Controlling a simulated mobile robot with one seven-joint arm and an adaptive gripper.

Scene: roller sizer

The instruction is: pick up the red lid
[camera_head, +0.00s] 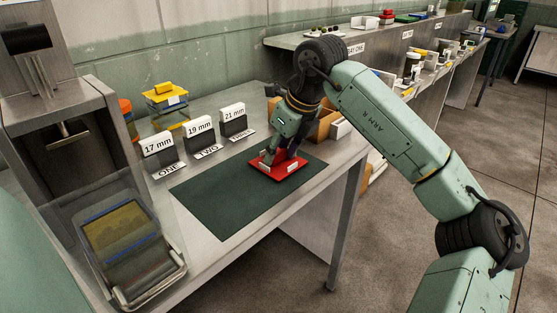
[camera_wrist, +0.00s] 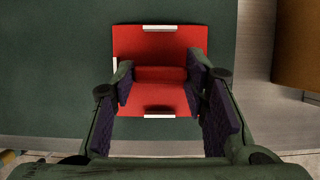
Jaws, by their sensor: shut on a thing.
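The red lid (camera_head: 278,167) is a flat square plate with small white marks near its edges and a raised red grip in the middle. It is over the right part of the dark green mat (camera_head: 231,205); I cannot tell whether it touches the mat. In the wrist view the lid (camera_wrist: 160,42) lies between and beyond the fingers. My gripper (camera_wrist: 160,86) is shut on the lid's raised grip, one dark pad at each side. In the head view my gripper (camera_head: 285,148) points down onto the lid and hides part of it.
Labelled stands for 17 mm (camera_head: 157,144), 19 mm (camera_head: 199,129) and 21 mm (camera_head: 233,114) line the mat's back edge. A cardboard box (camera_head: 325,124) stands right behind my gripper. A metal machine (camera_head: 120,240) is at left. The mat's left part is bare.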

